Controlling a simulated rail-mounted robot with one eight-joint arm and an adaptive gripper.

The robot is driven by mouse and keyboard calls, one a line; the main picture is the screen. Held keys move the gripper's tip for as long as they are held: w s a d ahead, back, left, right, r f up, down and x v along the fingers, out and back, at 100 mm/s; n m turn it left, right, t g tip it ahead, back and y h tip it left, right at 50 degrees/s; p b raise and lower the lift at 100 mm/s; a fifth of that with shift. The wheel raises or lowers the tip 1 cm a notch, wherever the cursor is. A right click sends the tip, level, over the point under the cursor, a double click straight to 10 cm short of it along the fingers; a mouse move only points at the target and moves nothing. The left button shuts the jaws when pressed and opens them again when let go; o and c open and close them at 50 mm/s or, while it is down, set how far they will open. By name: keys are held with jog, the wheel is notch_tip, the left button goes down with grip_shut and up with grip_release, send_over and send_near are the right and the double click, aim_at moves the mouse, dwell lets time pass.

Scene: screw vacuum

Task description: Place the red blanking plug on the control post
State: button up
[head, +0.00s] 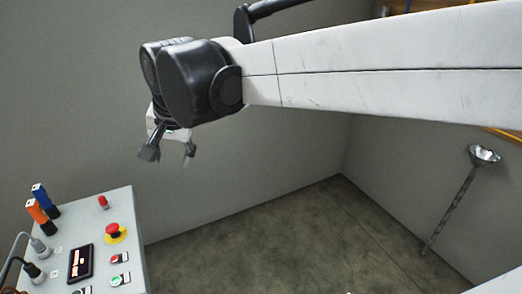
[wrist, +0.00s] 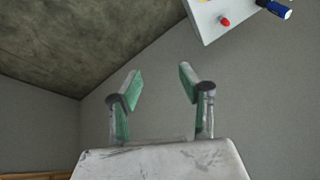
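The control post (head: 140,266) is a pale box with a sloped panel at the lower left of the head view. A small red plug-like piece (head: 102,202) stands on its panel near the far edge, and I take it as the red blanking plug. It also shows in the wrist view (wrist: 224,21), near the edge of the pale panel (wrist: 208,32) at the top. My gripper (head: 168,150) is above and to the right of the post in the head view, apart from it. In the wrist view, its fingers (wrist: 160,83) are spread with nothing between them.
The panel also bears a red mushroom button (head: 113,231) on a yellow ring, a dark display (head: 80,263), small push buttons, a blue-handled piece (head: 39,193), an orange one (head: 37,211) and grey connectors (head: 38,246). A metal funnel-topped rod (head: 457,200) leans at the right wall. Open floor lies between.

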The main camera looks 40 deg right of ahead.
jog(key=s+d+f+n+t, duration=0.1)
jog(key=s+d+f+n, duration=0.1)
jog(key=s, duration=0.5)
jog(key=s+d+f+n+t, duration=0.1)
jog(key=s+d+f+n, duration=0.1)
jog(key=s+f+n, duration=0.2)
jog(key=s+f, duration=0.2)
jog(key=s, duration=0.2)
jog(key=shift+d+n, duration=0.15)
jog(key=shift+n, duration=0.25)
jog(key=shift+f, duration=0.2)
notch_tip(320, 180, down, 3)
jog(key=b, duration=0.3)
jog(key=shift+f+b, duration=0.2)
jog(key=shift+b, duration=0.1)
